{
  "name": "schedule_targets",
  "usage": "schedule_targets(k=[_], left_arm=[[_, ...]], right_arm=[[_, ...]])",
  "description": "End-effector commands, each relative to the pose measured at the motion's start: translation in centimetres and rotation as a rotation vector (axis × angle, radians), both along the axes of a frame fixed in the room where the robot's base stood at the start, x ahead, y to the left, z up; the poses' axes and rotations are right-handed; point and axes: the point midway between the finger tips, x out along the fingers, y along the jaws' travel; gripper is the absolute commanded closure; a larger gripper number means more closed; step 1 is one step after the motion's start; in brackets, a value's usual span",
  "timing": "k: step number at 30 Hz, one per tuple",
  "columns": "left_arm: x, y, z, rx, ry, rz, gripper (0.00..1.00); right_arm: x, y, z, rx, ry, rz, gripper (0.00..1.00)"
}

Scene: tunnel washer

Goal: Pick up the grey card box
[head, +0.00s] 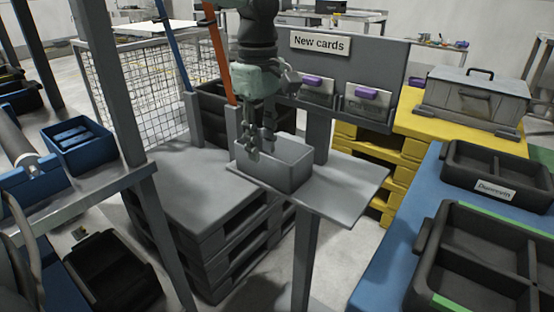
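The grey card box (290,172) is an open-topped box standing upright on a small grey shelf (352,188) in the middle of the head view. My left gripper (257,148) points down at the left part of the box, with its fingertips at or just over the rim and opening. The fingers hide part of the box's left end. I cannot tell whether they touch a wall or how far apart they are. My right gripper is not in view.
A "New cards" panel (350,62) with two purple-tabbed holders stands behind the box. Blue and orange poles rise behind left. Grey pallets (205,205) are stacked left below the shelf. A blue table with black trays (490,172) is at right. The shelf's right part is clear.

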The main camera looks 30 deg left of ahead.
Motion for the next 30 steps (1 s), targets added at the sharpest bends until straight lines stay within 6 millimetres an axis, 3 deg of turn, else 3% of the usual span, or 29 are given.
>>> schedule_targets(k=[12, 19, 26, 30], left_arm=[[-0.1, 0.2, -5.2, 0.0, 0.002, 0.0, 0.72], [0.0, 0.2, -5.4, 0.001, -0.001, -0.001, 0.72], [0.0, 0.2, -5.4, 0.0, -0.001, -0.001, 0.99], [0.0, 0.2, -5.4, 0.0, -0.001, -0.001, 1.0]], right_arm=[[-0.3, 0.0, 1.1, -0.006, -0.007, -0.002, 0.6], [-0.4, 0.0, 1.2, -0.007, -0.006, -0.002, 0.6], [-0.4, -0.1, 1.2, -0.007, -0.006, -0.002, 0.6], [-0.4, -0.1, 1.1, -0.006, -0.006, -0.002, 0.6]])
